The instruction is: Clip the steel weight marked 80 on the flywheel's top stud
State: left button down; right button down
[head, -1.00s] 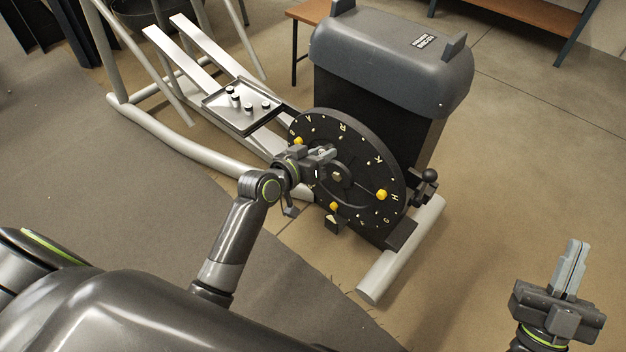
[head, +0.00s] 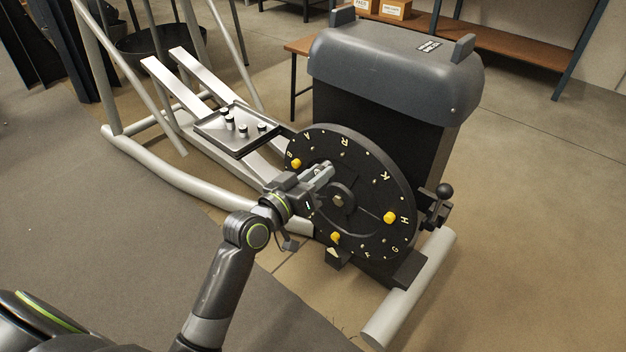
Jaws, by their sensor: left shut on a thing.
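The black flywheel (head: 365,180) stands upright on the side of the grey machine, with pale letters around its face. Yellow studs show on it at the left (head: 296,163), right (head: 389,217) and bottom (head: 335,237). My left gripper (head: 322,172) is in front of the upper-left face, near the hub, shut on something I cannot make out. Whether its fingers touch the wheel is unclear. Small weights (head: 243,131) stand on a dark tray (head: 210,140) left of the wheel. The number 80 cannot be read on any. My right gripper is out of view.
The machine's grey housing (head: 395,65) rises behind the wheel. A black ball-topped lever (head: 441,200) is at its right. A pale foot tube (head: 410,290) lies in front. A shelf (head: 480,35) stands behind; floor at right is clear.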

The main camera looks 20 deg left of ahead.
pick_arm(q)
jog(key=shift+b+x, duration=0.35)
jog(key=shift+x, duration=1.65)
jog(key=shift+w+d, duration=0.2)
jog(key=shift+w, duration=0.3)
dwell(0.8)
jog(key=c, duration=1.1)
grip_release()
